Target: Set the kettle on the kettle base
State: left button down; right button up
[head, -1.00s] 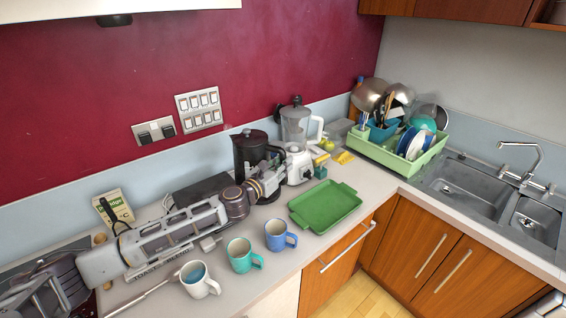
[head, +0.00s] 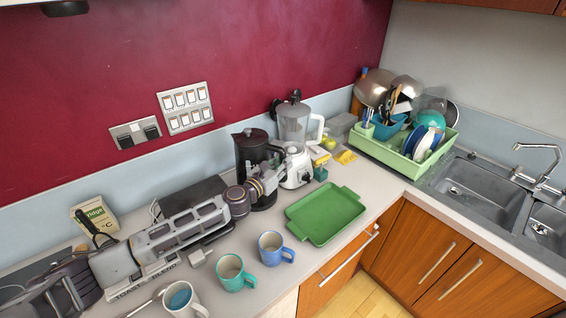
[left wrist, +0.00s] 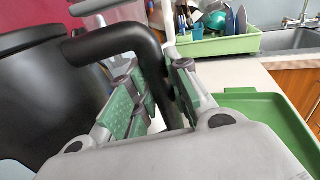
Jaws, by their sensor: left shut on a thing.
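The black kettle (head: 249,147) stands upright at the back of the counter, left of the blender, in the head view. Its black body (left wrist: 45,95) fills the left of the left wrist view. My left gripper (head: 268,182) is at the kettle's right side, shut on its handle (left wrist: 157,70), which passes between the green-padded fingers. A dark round shape (head: 265,204) shows low under the kettle, partly behind my wrist; it may be the kettle base. I cannot tell whether the kettle touches it. My right gripper is not in view.
The blender (head: 294,135) stands close on the kettle's right. A green tray (head: 325,214) lies in front. Several mugs, including a blue one (head: 271,248), line the front edge. A toaster (head: 190,195) is behind my left arm. The dish rack (head: 395,152) and sink are right.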

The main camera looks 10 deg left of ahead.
pick_arm(q)
jog(key=shift+w+r, duration=0.1)
jog(key=shift+f, duration=1.55)
jog(key=shift+f+b, duration=1.3)
jog(key=shift+b, duration=0.4)
jog(key=shift+p, duration=0.65)
jog(key=shift+f+b, duration=0.45)
jog(key=shift+f, duration=0.2)
dwell(1.1)
